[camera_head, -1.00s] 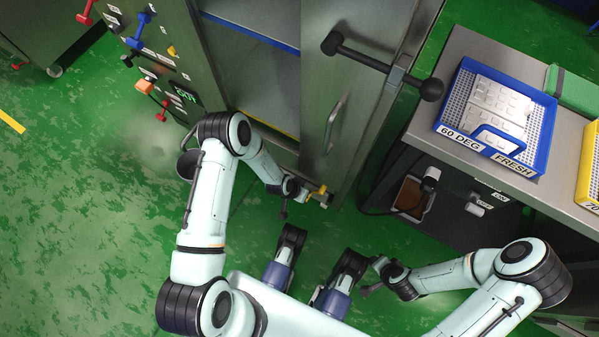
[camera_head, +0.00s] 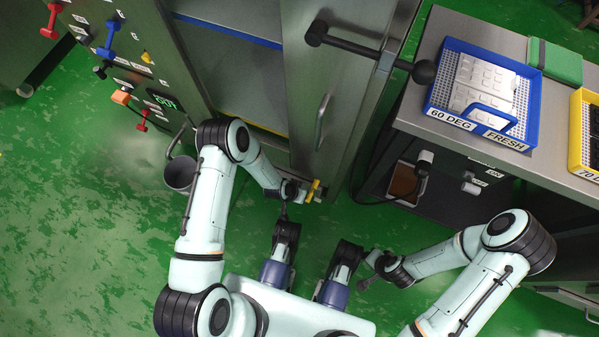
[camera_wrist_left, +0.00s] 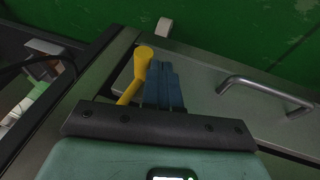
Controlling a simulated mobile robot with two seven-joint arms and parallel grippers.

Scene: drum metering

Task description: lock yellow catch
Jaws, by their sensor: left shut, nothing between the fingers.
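The yellow catch (camera_head: 313,191) sits at the low end of the tall grey door (camera_head: 328,110). In the left wrist view the yellow catch (camera_wrist_left: 141,66) is a lever with a round knob. My left gripper (camera_head: 303,192) is right beside it; its fingers (camera_wrist_left: 163,86) are shut and empty, just to the right of the lever. I cannot tell whether they touch it. The fingers hide part of the door behind them. My right gripper (camera_head: 369,272) is low at centre right, away from the door, too small to read its jaws.
The door carries a black bar handle (camera_head: 368,54) and a grey pull handle (camera_head: 323,122). A bench to the right holds a blue tray (camera_head: 533,110) and a yellow tray (camera_head: 576,150). A grey cup (camera_head: 180,174) shows left of my left arm.

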